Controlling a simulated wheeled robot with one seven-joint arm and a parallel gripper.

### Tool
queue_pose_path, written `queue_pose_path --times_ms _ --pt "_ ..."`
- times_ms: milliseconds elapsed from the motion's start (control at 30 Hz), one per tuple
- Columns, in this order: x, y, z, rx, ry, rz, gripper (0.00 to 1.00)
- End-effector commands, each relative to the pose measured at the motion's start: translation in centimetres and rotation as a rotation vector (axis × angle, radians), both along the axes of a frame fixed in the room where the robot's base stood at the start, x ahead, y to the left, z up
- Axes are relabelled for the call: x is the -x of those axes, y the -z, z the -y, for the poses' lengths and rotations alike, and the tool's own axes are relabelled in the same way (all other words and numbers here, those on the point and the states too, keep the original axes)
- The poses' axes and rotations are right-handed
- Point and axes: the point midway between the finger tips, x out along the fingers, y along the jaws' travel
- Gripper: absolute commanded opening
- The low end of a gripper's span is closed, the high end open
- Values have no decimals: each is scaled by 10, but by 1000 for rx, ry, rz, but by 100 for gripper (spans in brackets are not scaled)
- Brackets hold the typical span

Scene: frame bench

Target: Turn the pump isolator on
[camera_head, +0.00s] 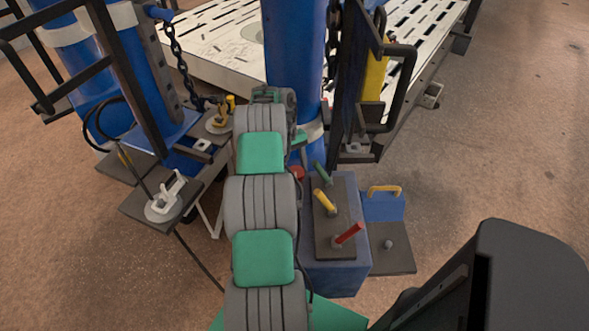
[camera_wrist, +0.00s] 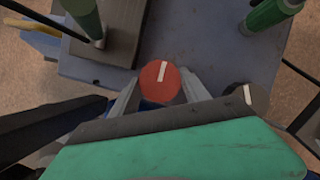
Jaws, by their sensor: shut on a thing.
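A round red knob (camera_wrist: 160,81) with a white pointer line sits on the blue-grey box, in the middle of the wrist view. Its line runs nearly straight up the picture, top leaning slightly right. My gripper (camera_wrist: 158,92) is shut on this red knob, one finger on each side. A dark knob (camera_wrist: 248,98) with a white line is just to the right, partly hidden by my gripper. In the head view the red knob (camera_head: 297,173) shows at the box's edge, partly behind my arm. No label shows which knob is the pump isolator.
The blue-grey box (camera_head: 335,278) carries green (camera_head: 322,173), yellow (camera_head: 323,201) and red (camera_head: 348,234) levers on a dark plate. A blue bracket with a yellow handle (camera_head: 384,190) stands to its right. A blue post (camera_head: 294,60) and chains rise behind. Open floor lies right.

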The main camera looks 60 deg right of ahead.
Motion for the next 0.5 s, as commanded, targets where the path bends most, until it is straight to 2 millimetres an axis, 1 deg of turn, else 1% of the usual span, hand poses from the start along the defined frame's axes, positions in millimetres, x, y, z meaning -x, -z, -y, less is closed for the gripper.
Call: queue_pose_path --times_ms 67,100,333,367,500 --pt "1 0 -1 -1 3 -2 13" --pt "1 0 -1 -1 3 -2 55" --pt "0 0 0 0 1 -1 74" --pt "0 0 0 -1 0 -1 76" --pt "0 0 0 -1 0 -1 76"
